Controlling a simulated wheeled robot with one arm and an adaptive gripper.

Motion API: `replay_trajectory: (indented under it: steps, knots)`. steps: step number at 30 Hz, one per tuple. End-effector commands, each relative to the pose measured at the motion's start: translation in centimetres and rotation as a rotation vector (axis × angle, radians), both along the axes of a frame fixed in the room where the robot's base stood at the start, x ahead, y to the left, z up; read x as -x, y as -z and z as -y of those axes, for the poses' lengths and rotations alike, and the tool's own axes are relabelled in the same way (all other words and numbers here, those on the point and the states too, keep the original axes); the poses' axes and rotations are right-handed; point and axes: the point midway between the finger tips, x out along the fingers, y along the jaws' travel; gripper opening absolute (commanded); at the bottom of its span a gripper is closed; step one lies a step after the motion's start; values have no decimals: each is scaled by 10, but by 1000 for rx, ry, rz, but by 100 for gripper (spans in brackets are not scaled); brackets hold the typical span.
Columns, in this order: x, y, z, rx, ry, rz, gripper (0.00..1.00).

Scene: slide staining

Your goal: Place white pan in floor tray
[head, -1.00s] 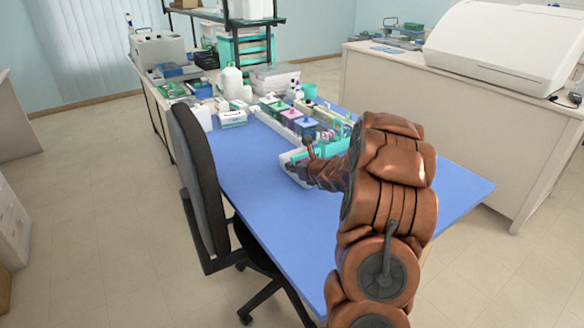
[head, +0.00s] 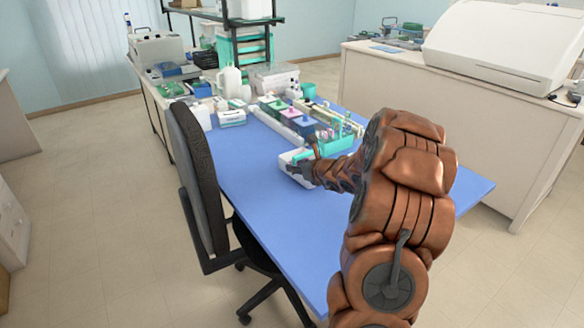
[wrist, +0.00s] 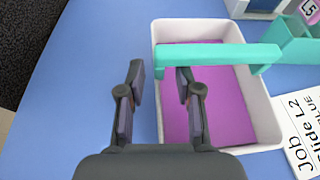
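The white pan (wrist: 272,130) is a rectangular tub with a magenta inside (wrist: 235,105). In the head view, the white pan (head: 287,158) sits on the blue bench, partly hidden by my arm. My gripper (wrist: 160,75) is open in the wrist view. One finger is outside the pan's left wall and the other is over its inside, so the wall runs between them. The fingers look apart from the wall. A teal bar (wrist: 215,57) crosses above the pan near its far end. I cannot make out a floor tray in either view.
A teal rack (head: 338,145) stands just beyond the pan, with several coloured containers (head: 290,112) behind. A printed label card (wrist: 308,125) lies right of the pan. A black chair (head: 198,185) stands at the left bench edge. The near blue bench (head: 270,225) is clear.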

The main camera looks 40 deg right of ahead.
Motion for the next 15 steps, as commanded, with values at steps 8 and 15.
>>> replay_trajectory:
  steps: [8,15]
  knots:
    - [37,-16,0,3,3,2,34]
    - [66,-29,-1,4,2,3,34]
